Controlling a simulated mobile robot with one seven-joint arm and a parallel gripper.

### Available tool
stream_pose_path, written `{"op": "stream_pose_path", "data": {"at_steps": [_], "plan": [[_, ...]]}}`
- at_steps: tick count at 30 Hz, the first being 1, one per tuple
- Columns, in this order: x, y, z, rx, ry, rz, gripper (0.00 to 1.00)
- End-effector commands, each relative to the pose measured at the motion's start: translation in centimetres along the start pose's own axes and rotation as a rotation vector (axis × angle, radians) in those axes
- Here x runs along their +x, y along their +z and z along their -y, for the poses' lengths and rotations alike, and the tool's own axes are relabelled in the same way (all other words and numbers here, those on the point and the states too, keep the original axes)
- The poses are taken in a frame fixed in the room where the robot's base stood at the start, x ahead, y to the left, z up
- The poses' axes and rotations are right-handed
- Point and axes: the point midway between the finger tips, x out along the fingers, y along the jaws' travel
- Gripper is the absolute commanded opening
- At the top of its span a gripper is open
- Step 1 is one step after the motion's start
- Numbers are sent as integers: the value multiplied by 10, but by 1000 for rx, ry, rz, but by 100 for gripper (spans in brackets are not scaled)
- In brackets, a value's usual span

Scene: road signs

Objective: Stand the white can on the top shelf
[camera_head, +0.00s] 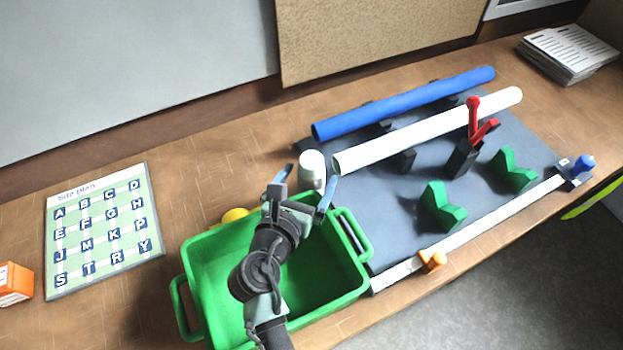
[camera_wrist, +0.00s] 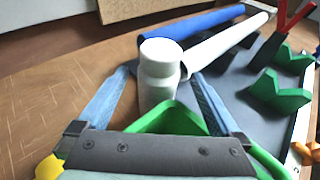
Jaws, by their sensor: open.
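The white can (camera_head: 312,167) stands upright on the wooden table, just behind the green crate and near the left ends of the tubes. In the wrist view the white can (camera_wrist: 159,72) is between and ahead of the two blue-grey fingers, with its lower part partly hidden by the crate's rim. My gripper (camera_head: 307,184) is open around the can's near side, a finger on each side; I cannot tell whether either finger touches it. It also shows open in the wrist view (camera_wrist: 160,95). No shelf is in view.
The green crate (camera_head: 196,306) stands under my arm. Right of the can are a blue tube (camera_head: 405,103), a white tube (camera_head: 430,130), a red-handled clamp (camera_head: 468,145) and green V-blocks (camera_head: 440,207) on a dark mat. A site plan board (camera_head: 103,230) lies left.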

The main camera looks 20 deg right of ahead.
Motion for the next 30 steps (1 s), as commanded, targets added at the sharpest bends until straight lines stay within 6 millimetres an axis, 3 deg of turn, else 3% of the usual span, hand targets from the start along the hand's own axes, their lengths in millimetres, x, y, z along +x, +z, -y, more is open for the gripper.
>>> {"op": "stream_pose_path", "data": {"at_steps": [6, 15, 30], "plan": [[25, 2, -2, 0, 0, 1, 100], [29, 1, -2, 1, 1, 0, 100], [28, 1, -2, 0, 1, 0, 10]]}}
